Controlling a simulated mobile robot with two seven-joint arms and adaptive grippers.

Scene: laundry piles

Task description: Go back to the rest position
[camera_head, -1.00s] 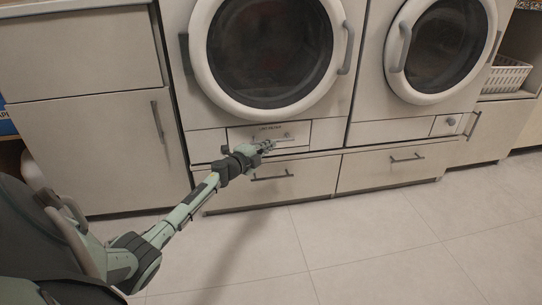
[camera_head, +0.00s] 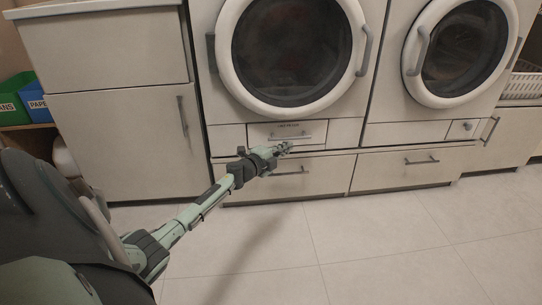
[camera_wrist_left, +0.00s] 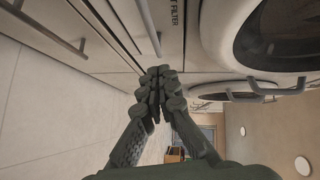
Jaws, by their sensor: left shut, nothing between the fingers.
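My left gripper (camera_head: 287,148) is in front of the lower part of the left machine, near the lint filter panel (camera_head: 262,131) and its bar handle. In the left wrist view its fingers (camera_wrist_left: 158,82) are together with nothing between them. From these views I cannot tell whether the fingertips touch the panel. My left arm reaches in from the lower left, stretched out over the floor. My right gripper is not in view.
The left machine's round door (camera_head: 292,108) and the right machine's door (camera_head: 420,94) are shut. Closed drawers (camera_head: 385,172) run below. A cabinet (camera_head: 120,150) stands left, with green (camera_head: 14,99) and blue (camera_head: 36,108) bins beside it. The tiled floor (camera_head: 400,240) is clear.

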